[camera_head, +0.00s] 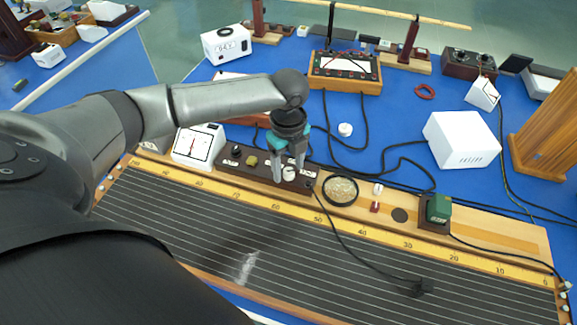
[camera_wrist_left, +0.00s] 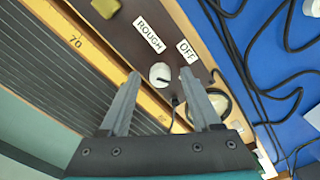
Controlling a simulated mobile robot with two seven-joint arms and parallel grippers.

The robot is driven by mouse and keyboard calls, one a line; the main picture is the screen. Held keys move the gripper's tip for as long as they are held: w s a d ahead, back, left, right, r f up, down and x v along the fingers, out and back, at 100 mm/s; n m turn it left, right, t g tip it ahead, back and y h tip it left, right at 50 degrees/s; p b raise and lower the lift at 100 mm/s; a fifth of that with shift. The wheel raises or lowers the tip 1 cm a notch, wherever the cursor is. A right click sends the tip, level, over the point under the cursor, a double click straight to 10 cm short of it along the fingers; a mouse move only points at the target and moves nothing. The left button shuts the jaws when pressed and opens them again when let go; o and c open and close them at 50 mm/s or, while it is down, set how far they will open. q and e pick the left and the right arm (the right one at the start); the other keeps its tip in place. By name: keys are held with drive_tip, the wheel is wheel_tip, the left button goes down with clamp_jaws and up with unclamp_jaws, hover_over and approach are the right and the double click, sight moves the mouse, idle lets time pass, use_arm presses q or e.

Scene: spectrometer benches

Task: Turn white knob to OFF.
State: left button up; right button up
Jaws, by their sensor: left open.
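The white knob (camera_head: 289,173) sits on a dark brown control strip (camera_head: 230,169) along the back of the ruled board. In the left wrist view the white knob (camera_wrist_left: 160,75) lies just beyond the fingertips, with labels ROUGH (camera_wrist_left: 149,35) and OFF (camera_wrist_left: 187,51) on the strip beside it. My left gripper (camera_head: 288,172) reaches down over the knob from above, its fingers apart. In the wrist view the left gripper (camera_wrist_left: 161,78) is open, one fingertip on each side of the knob and nothing clearly gripped. My right gripper is not in view.
A yellow-green knob (camera_head: 251,160) and a white meter (camera_head: 198,145) stand left of the white knob. A round dish (camera_head: 340,190) lies close on its right. A black cable crosses the ruled board (camera_head: 300,245). A white box (camera_head: 461,139) stands farther right.

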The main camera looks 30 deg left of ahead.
use_arm(q)
clamp_jaws()
idle(0.6)
